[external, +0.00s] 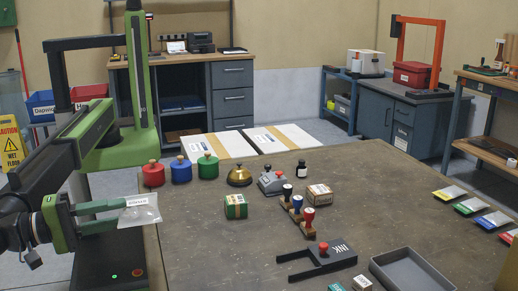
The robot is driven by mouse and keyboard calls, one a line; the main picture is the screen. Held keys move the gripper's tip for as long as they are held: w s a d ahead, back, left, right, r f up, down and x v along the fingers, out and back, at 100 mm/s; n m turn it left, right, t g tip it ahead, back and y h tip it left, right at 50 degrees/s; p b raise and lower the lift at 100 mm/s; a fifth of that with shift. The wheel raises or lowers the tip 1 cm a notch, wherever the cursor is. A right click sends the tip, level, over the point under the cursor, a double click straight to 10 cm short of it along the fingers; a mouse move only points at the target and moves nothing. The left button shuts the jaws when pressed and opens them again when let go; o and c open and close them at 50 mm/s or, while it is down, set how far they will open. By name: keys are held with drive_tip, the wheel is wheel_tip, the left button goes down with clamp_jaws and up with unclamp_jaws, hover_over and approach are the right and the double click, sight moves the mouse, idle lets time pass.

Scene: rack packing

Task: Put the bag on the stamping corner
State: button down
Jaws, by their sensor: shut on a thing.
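A small clear bag (140,217) with a white label is at the left, beyond the table's left edge or just over it. My gripper (118,214) has green fingers and is shut on the bag, holding it at its left end. A black bracket with a block marked INK (330,256) lies on the front middle of the table, with a red knob on it; it looks like the stamping corner. The bag is well to the left of it and apart from it.
On the table (220,255) stand red, blue and green knobbed weights (181,171), a brass bell (239,176), a green box (236,206), a stamp rack (297,207) and a small carton (320,195). A grey tray (410,270) is at front right. The front left tabletop is clear.

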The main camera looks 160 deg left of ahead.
drive_tip(key=b, duration=0.6)
hover_over(177, 274)
wheel_tip(177, 274, down, 7)
drive_tip(key=shift+d+r, duration=0.1)
drive_tip(key=shift+w, duration=0.1)
drive_tip(key=shift+f+b, duration=2.65)
drive_tip(key=shift+b, duration=0.1)
